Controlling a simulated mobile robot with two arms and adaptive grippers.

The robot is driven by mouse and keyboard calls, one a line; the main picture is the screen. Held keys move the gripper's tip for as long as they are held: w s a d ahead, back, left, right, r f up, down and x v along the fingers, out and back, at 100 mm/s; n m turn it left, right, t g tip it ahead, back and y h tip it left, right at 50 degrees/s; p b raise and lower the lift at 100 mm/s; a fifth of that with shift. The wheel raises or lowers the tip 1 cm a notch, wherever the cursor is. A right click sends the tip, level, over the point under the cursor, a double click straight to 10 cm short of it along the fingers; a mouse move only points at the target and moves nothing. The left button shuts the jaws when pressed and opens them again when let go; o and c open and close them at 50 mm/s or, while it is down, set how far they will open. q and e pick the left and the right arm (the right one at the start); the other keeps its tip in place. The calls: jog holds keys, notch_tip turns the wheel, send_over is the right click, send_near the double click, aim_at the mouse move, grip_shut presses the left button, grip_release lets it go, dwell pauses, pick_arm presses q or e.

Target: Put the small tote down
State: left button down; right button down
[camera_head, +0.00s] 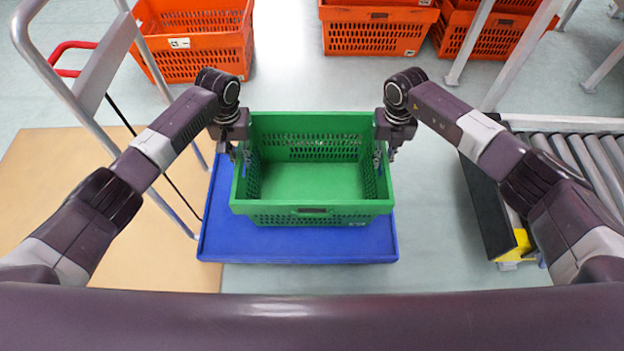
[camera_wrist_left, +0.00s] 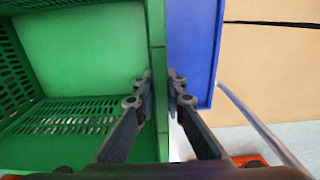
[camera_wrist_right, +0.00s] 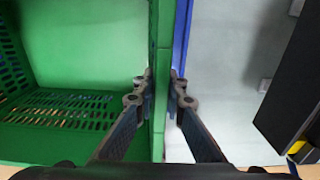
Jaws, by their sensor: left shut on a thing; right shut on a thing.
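The small tote is a green, empty, perforated crate (camera_head: 312,208) in the middle of the head view. Its near part lies over a blue platform (camera_head: 300,246); whether it touches the platform or hangs above it, I cannot tell. My left gripper (camera_head: 236,150) is shut on the tote's left wall; the left wrist view shows its fingers (camera_wrist_left: 162,90) on both sides of the green rim (camera_wrist_left: 157,40). My right gripper (camera_head: 386,148) is shut on the right wall; the right wrist view shows its fingers (camera_wrist_right: 160,90) on both sides of the rim (camera_wrist_right: 163,30). The tote looks level.
Orange totes (camera_head: 195,45) (camera_head: 375,35) stand on the floor at the back. A grey metal frame (camera_head: 60,75) rises at the left beside a tan board (camera_head: 50,170). A roller conveyor (camera_head: 590,155) is at the right. Bare floor lies between the platform and the conveyor.

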pick_arm(q)
jog(key=shift+r, duration=0.1)
pick_arm(e)
jog(key=shift+r, duration=0.15)
dwell(0.3)
